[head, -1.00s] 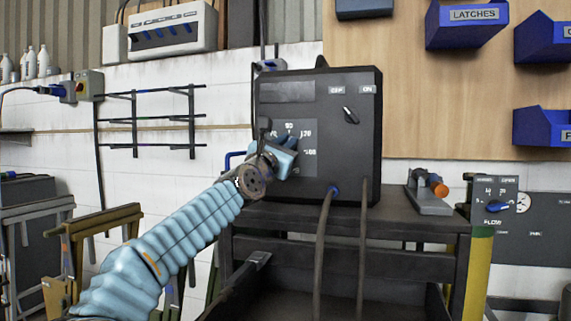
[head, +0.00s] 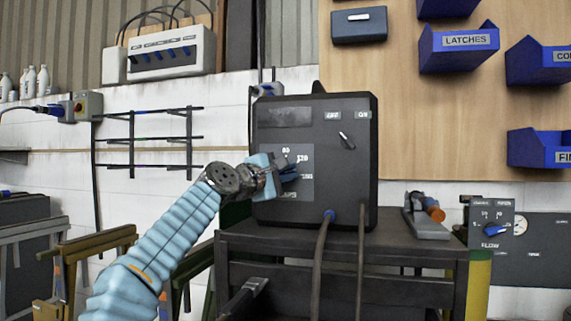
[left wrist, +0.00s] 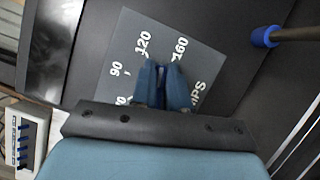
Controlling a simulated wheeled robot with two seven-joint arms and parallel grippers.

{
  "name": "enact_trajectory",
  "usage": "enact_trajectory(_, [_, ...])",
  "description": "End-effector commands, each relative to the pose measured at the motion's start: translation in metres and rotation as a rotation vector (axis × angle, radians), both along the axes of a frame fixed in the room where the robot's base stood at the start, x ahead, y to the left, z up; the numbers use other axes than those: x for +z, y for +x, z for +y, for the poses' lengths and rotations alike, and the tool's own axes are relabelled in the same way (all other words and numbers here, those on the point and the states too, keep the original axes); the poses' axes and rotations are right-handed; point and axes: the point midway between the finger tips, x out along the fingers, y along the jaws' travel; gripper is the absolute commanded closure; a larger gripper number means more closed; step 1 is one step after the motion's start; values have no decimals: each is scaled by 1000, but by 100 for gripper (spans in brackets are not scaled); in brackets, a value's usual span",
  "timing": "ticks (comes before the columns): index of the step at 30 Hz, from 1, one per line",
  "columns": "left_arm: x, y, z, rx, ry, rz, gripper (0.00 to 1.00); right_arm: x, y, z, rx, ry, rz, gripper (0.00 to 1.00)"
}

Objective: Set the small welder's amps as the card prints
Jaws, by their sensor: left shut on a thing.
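The small welder (head: 345,195) is a black box on a dark cart. Its grey amps panel (head: 302,158) is on the left of its front. In the left wrist view the amps panel (left wrist: 118,55) shows 90, 120 and 160, plus a partly covered number. My left gripper (head: 287,174) is at this panel, shut on the amps knob; its blue fingertips (left wrist: 165,84) point between 120 and 160. The knob and its pointer are hidden by the fingers. I cannot make out the printed card.
An OFF/ON switch (head: 346,140) is on the welder's upper right. Two cables (head: 321,265) hang from its front. The cart (head: 400,221) also carries a grey tool with an orange end (head: 433,212). A FLOW box (head: 491,222) is at right, and blue bins (head: 458,55) hang above.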

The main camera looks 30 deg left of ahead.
Motion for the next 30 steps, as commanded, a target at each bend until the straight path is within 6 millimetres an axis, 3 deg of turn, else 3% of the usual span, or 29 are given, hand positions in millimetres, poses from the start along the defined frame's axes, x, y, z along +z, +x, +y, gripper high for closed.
enact_trajectory(3, [3, 0, 0, -1, 97, 26, 100, 13, -1, 2, 4, 2, 1, 57])
enact_trajectory(15, [-3, 0, -1, -2, 342, 84, 100, 34, -4, 10, 18, 14, 7, 57])
enact_trajectory(30, [-6, 0, 0, 0, 415, 101, 100, 39, -5, 12, 21, 17, 9, 57])
